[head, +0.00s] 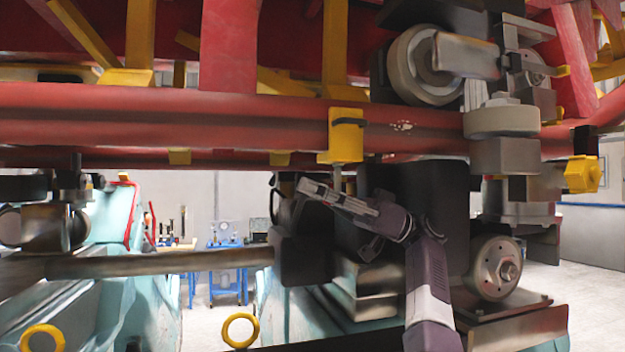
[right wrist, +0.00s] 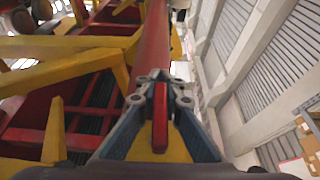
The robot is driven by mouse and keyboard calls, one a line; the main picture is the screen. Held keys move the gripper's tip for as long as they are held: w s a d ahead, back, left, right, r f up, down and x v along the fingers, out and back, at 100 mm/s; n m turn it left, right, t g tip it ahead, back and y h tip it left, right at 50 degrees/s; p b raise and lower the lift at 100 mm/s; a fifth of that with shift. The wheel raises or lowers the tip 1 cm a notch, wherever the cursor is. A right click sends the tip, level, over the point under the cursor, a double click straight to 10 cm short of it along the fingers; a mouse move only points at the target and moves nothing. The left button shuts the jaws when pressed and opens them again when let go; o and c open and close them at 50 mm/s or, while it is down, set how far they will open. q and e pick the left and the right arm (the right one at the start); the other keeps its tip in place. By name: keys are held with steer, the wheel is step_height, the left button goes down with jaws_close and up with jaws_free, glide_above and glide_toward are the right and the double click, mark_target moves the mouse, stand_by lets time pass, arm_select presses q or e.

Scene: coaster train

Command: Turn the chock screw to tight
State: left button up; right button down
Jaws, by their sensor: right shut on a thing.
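The yellow chock (head: 346,136) sits on the red rail, with a dark band across its upper part. The thin stem of the chock screw (head: 337,178) hangs straight down from it. My right gripper (head: 322,192) is at the lower end of this stem, just below the chock, its fingers pointing left. In the right wrist view, its fingertips (right wrist: 161,92) are closed around a red bar-shaped handle (right wrist: 160,118), with yellow behind it. The handle's grip is mostly hidden in the head view. My left gripper is out of view.
The long red rail (head: 220,115) runs just above my gripper. A grey wheel (head: 425,65) and a lower wheel (head: 496,268) stand to the right. Dark blocks are close behind the gripper. A yellow ring (head: 240,330) is at the bottom. A blue workbench (head: 228,262) stands far back.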

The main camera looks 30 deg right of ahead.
steer(key=shift+f, duration=0.15)
stand_by(0.3)
steer(key=c, duration=2)
jaws_free()
steer(key=shift+c, duration=0.2)
steer(key=shift+v, duration=3.65)
steer(key=shift+d, duration=0.1)
